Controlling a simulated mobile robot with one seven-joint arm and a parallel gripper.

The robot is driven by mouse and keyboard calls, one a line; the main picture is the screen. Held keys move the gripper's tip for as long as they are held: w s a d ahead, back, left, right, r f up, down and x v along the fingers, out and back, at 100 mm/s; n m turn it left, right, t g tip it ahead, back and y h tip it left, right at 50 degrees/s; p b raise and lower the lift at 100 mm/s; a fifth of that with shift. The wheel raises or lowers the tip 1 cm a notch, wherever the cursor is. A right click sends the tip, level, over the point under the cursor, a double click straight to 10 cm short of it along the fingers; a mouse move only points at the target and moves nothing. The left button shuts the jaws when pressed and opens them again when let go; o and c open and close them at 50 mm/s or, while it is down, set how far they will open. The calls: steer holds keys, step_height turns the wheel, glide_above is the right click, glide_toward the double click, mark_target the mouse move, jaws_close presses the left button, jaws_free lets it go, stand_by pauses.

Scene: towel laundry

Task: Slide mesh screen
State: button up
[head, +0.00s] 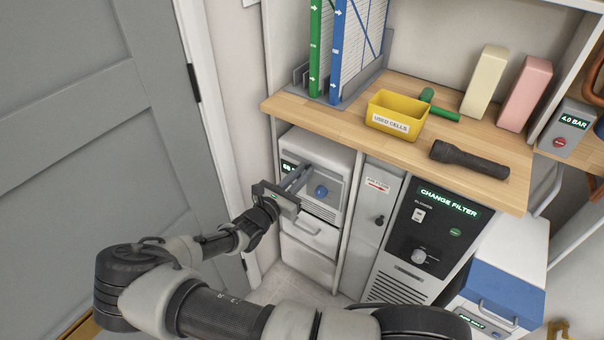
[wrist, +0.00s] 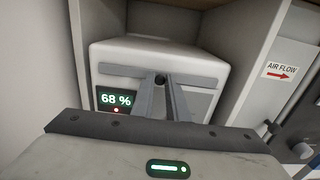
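Two upright framed panels stand in a grey rack (head: 357,88) on the wooden counter: a green-edged one (head: 315,50) and a blue-edged one (head: 338,55) with a white, gridded face. White arrows mark their edges. I cannot tell whether either is the mesh screen. My gripper (head: 304,170) is in front of a white unit (head: 325,159) under the counter, beside its blue knob (head: 321,190). In the wrist view, the fingers (wrist: 160,80) point at the unit's front, close together, with a 68 % display (wrist: 116,100) to their left. Nothing is clearly held; the gap at the tips is unclear.
The counter (head: 290,108) holds a yellow bin (head: 397,105) labelled USED CELLS, a flashlight (head: 468,160), and cream (head: 484,80) and pink (head: 525,92) blocks. A black CHANGE FILTER panel (head: 428,235) and narrow AIR FLOW door (head: 373,215) are right of the unit. A grey door (head: 90,120) is left.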

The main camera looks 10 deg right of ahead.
jaws_close()
steer(key=shift+s+a, duration=0.2)
steer(key=p+v, duration=0.2)
steer(key=v, duration=1.1)
steer(key=shift+s+a, duration=0.2)
steer(key=o, duration=0.7)
jaws_free()
steer(key=shift+c, duration=0.2)
steer(key=p+v, duration=0.1)
steer(key=v, duration=1.6)
